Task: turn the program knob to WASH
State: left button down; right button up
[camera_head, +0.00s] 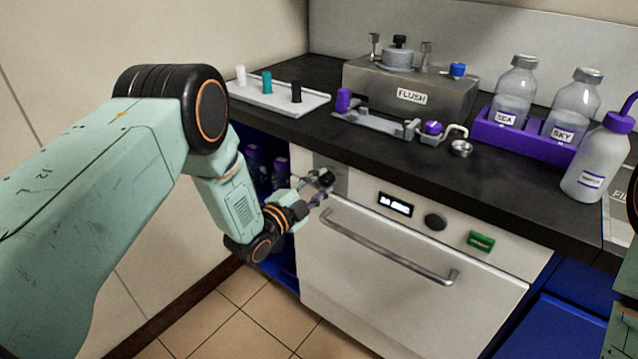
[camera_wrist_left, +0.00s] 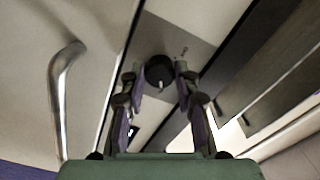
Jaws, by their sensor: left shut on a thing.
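The program knob (camera_wrist_left: 159,73) is a round black knob with a light mark, on a grey plate on the front of the white washer. In the left wrist view it sits between the fingertips of my left gripper (camera_wrist_left: 160,84). In the head view my left gripper (camera_head: 318,185) reaches the knob (camera_head: 327,177) at the left end of the washer's panel, and its fingers are shut on it. The labels around the knob are too small to read. A bit of my right arm shows at the right edge, but its gripper is out of view.
The washer panel has a lit display (camera_head: 395,204), a dark round button (camera_head: 435,221) and a green switch (camera_head: 481,241). The door handle (camera_head: 385,248) juts out below. The black counter above holds a FLUSH box (camera_head: 412,96), a purple bottle rack (camera_head: 490,132) and a white tray (camera_head: 270,97).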

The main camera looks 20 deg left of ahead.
dwell(0.5)
pick_arm(q)
jog(key=c, duration=1)
grip_release()
jog(key=v, duration=1.2)
